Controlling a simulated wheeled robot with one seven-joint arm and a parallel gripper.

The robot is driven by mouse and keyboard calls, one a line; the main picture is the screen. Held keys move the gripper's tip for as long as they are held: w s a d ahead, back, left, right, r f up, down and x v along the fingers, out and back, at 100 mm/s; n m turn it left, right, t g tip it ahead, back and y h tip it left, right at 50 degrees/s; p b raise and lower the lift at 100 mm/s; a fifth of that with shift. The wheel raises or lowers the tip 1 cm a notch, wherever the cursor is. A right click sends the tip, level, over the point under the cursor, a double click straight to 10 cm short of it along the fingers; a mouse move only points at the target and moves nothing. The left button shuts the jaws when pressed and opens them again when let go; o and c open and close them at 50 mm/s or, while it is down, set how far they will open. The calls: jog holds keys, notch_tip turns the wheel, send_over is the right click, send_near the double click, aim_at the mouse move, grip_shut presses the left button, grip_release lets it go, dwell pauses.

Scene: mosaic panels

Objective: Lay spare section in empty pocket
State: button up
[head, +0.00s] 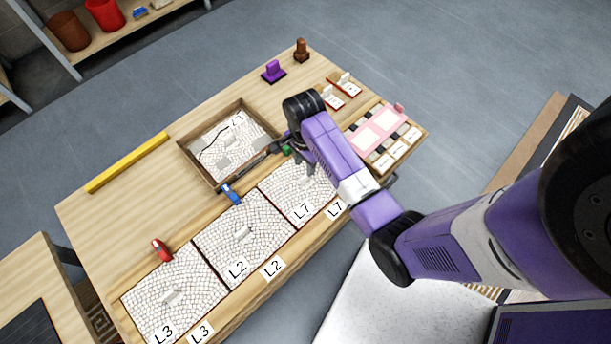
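Three pale mosaic sections lie in a row along the table's near edge. They are marked L3 (150,305), L2 (220,222) and L7 (285,190), with matching labels on the edge. Each has a small pale grip piece on top. A wooden-framed tray (183,147) behind them holds mosaic with a dark crack line and plain grey patches. Which section is the spare, and which pocket is empty, I cannot tell. My gripper (304,171) points down over L7, near its grip piece. My arm partly covers L7. Whether the fingers are open, or touch the grip piece, I cannot tell.
Red (161,249) and blue (232,194) pieces stand behind L3 and L2. A yellow bar (128,162) lies at left. Purple (272,71) and brown (301,51) knobbed pieces stand at the back. A pink plate (378,130) and small tiles are right of my arm.

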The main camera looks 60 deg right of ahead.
aim_at(305, 176)
jog(key=f, duration=0.7)
jog(key=shift+s+f, duration=0.2)
jog(key=shift+s, duration=0.05)
grip_shut()
jog(key=shift+w+r, duration=0.1)
dwell(1.0)
